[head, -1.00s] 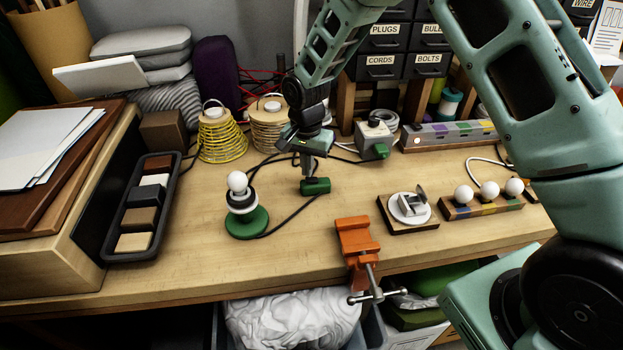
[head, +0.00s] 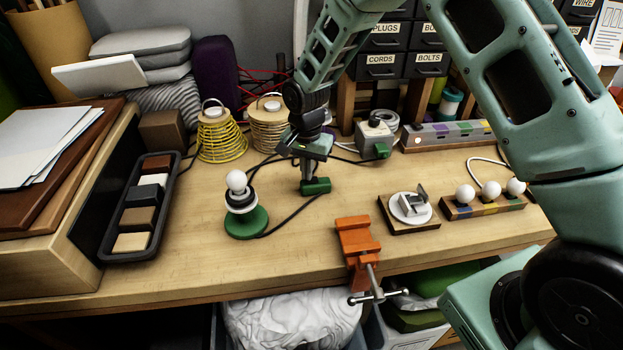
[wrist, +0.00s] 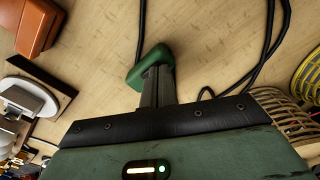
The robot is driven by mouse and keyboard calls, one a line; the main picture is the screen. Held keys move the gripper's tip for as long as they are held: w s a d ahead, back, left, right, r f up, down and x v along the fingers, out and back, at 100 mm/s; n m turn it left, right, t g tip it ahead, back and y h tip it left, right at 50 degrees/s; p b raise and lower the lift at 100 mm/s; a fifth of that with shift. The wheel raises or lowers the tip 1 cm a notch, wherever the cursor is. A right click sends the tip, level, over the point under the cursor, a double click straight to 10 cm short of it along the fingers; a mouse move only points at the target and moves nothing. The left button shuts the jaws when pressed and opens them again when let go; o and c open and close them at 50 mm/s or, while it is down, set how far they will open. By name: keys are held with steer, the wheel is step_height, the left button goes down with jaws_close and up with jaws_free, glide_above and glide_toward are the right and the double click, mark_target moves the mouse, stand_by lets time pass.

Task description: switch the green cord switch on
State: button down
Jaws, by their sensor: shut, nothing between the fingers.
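The green cord switch (head: 315,186) lies on the bench, with its black cord running to the green-based lamp (head: 246,222). The lamp's white bulb (head: 236,181) looks unlit. My gripper (head: 306,182) is shut and points down at the switch, its fingertips at or just over the switch's left part. In the wrist view, my shut fingers (wrist: 155,75) reach the switch (wrist: 144,67) and hide part of it. I cannot tell whether they press on it, and its rocker position is hidden.
An orange vise (head: 356,240) is clamped at the front edge. A round white fitting on a wooden block (head: 408,213) and a row of bulbs (head: 482,203) stand to the right.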

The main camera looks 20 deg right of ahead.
steer(key=shift+f, duration=0.2)
steer(key=shift+r+p, duration=2.3)
steer(key=shift+r, duration=1.3)
